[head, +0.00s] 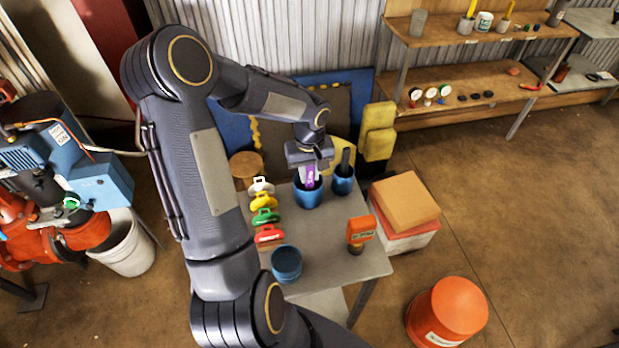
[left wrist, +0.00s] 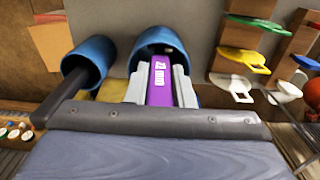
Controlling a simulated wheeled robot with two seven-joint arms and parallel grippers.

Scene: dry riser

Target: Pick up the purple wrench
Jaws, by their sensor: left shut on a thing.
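The purple wrench (head: 309,178) stands upright over a blue cup on the grey table in the head view. It also shows in the left wrist view (left wrist: 159,82) with a white mark on its face. My left gripper (head: 310,167) is shut on the wrench from above, with a finger on each side of it. The wrench's lower end is at the mouth of the blue cup (head: 308,197); how deep it reaches cannot be told. My right gripper is not in view.
A second blue cup (head: 343,185) with a dark tool stands close to the right, a third blue cup (head: 286,263) nearer. White, yellow, green and red handled tags (head: 264,216) line the left. An orange-topped item (head: 360,230) stands near the table's right edge.

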